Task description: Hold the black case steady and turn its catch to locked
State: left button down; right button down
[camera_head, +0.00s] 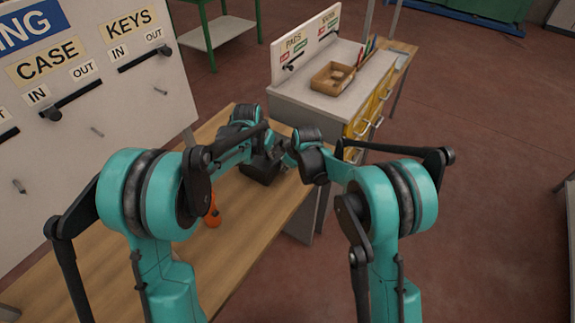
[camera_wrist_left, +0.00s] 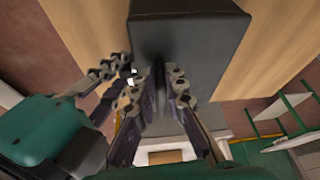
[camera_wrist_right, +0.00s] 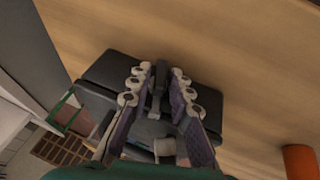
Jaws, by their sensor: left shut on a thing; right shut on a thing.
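The black case (camera_head: 262,168) sits on the wooden table, largely hidden by my arms in the head view. In the left wrist view the case (camera_wrist_left: 190,45) fills the top, and my left gripper (camera_wrist_left: 163,78) is shut on a narrow dark raised part of it. In the right wrist view my right gripper (camera_wrist_right: 160,80) is shut on a small dark upright piece at the case (camera_wrist_right: 110,72), which looks like the catch. Its fingers hide most of that piece, so I cannot tell its turn. The right gripper's fingers also show beside the case in the left wrist view (camera_wrist_left: 118,80).
An orange cylinder (camera_head: 212,214) stands on the wooden table (camera_head: 240,230) near my left arm. A white board (camera_head: 90,90) with CASE and KEYS labels and sliders stands at left. A grey cabinet (camera_head: 300,100) with a cardboard tray (camera_head: 333,78) stands beyond the table.

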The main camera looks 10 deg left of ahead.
jog(key=g, duration=0.1)
jog(key=g+y, duration=0.1)
jog(key=shift+w+d+m+g, duration=0.1)
jog(key=shift+w+m+g, duration=0.1)
jog(key=shift+m+g, duration=0.1)
jog(key=c, duration=1.6)
grip_release()
jog(key=shift+r, duration=0.1)
jog(key=v, duration=1.2)
jog(key=shift+s+d, duration=0.1)
